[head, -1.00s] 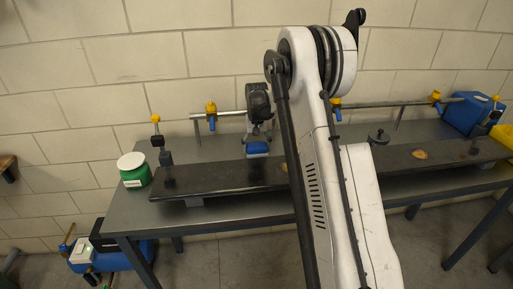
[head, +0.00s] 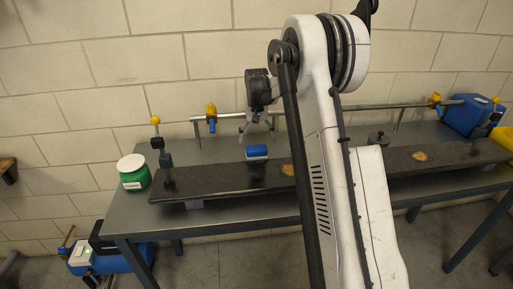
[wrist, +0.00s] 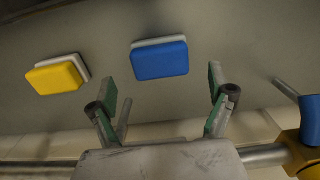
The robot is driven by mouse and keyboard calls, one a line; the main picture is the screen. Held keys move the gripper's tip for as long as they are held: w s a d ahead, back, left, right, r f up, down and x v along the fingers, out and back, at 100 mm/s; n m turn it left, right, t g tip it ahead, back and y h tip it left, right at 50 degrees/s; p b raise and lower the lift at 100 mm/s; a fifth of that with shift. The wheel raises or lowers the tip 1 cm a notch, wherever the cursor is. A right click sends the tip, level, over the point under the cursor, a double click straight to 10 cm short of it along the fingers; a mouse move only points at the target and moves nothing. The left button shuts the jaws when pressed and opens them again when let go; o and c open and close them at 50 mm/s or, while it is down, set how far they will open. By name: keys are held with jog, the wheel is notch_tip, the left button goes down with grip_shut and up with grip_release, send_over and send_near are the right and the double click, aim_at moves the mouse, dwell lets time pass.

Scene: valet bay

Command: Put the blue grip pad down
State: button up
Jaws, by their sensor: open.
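A yellow pad (wrist: 54,77) with a pale layer lies left of the blue one in the wrist view.
A green tub with a white lid (head: 134,172) stands at the bench's left end. A rail with blue and yellow clamps (head: 211,118) runs along the back. An upright post with a yellow knob (head: 156,130) stands near the board's left end. My arm hides part of the board.

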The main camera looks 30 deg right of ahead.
aim_at(257, 147)
jog(key=s+a+r+n+t, duration=0.1)
jog(key=s+a+r, duration=0.25)
jog(key=r, duration=0.35)
jog(key=s+a+r+t, duration=0.1)
jog(key=s+a+r, duration=0.25)
jog(key=r, duration=0.45)
jog(key=s+a+r+n+t, duration=0.1)
jog(key=s+a+r, duration=0.15)
jog(key=s, duration=0.25)
jog(key=s+a+r, duration=0.2)
jog(key=s+a, duration=0.2)
jog(key=s, duration=0.2)
jog(key=s+a+f+t, duration=0.1)
jog(key=s+a, duration=0.1)
jog(key=s, duration=0.5)
jog(key=s+a+f+n+t, duration=0.1)
jog(key=s+a+f, duration=0.1)
jog(key=s, duration=0.5)
jog(key=s+a+f+n+t, duration=0.1)
jog(key=s+a+f+t, duration=0.1)
jog(key=s+a, duration=0.2)
jog(key=s, duration=0.3)
jog(key=shift+s+a+f, duration=0.2)
jog(key=shift+s+a, duration=0.05)
jog(key=shift+s, duration=0.05)
jog(key=shift+f+b, duration=0.6)
jog(key=shift+b, duration=0.1)
